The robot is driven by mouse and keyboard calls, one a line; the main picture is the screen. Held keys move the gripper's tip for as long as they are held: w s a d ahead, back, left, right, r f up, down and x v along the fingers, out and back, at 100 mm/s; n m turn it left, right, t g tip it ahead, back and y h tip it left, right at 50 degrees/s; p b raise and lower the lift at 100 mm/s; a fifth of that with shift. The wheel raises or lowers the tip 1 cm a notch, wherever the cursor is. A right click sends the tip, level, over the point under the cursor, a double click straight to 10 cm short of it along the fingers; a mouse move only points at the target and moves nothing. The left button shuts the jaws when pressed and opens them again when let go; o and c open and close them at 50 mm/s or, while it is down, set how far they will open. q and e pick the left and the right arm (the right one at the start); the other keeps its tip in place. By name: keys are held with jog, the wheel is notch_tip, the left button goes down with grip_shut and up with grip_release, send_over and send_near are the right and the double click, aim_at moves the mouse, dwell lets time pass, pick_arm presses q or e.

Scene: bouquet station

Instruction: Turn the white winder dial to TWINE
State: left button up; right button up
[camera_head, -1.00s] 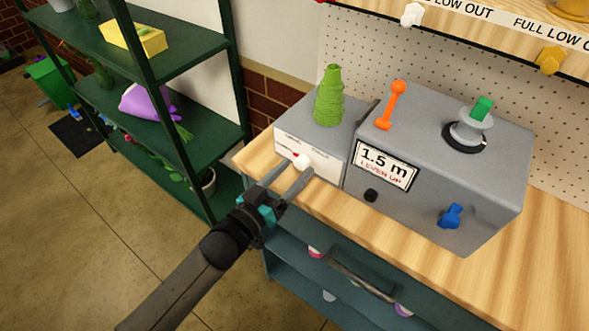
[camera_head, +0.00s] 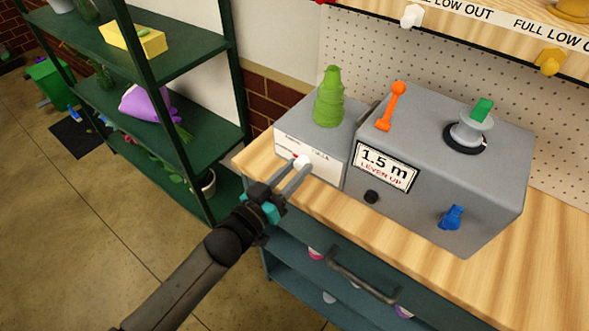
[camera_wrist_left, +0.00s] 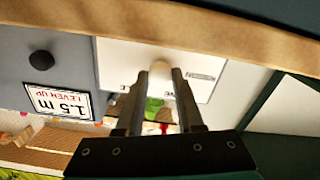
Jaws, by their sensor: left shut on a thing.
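The white winder dial (camera_head: 303,161) sits on the white front panel (camera_head: 323,172) of the small grey box at the left of the bench. My left gripper (camera_head: 297,167) has its two fingers on either side of the dial and is shut on it. In the left wrist view the dial (camera_wrist_left: 160,72) shows between the fingertips (camera_wrist_left: 160,78). A small red mark shows beside the dial. The panel's lettering is too small or too covered to read, so I cannot tell the dial's setting. My right gripper is not in view.
A green cone of twine (camera_head: 329,98) stands on the small box. To the right, a larger grey machine (camera_head: 470,195) carries an orange lever (camera_head: 391,106), a "1.5 m LEVER UP" display (camera_head: 385,167), a black knob (camera_head: 371,197) and a blue knob (camera_head: 451,217). A green shelf (camera_head: 190,65) stands left.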

pick_arm(q)
jog(key=shift+m, duration=0.4)
grip_shut()
jog(key=shift+m+p, duration=0.4)
jog(key=shift+m, duration=0.6)
jog(key=m, duration=0.2)
jog(key=shift+m, duration=0.3)
jog(key=m, duration=0.6)
jog(key=shift+p, duration=0.3)
jog(key=shift+m, duration=0.3)
jog(key=o, duration=1)
grip_release()
jog(key=v, duration=1.5)
jog(key=shift+s+a+p, duration=0.1)
jog(key=shift+p, duration=0.2)
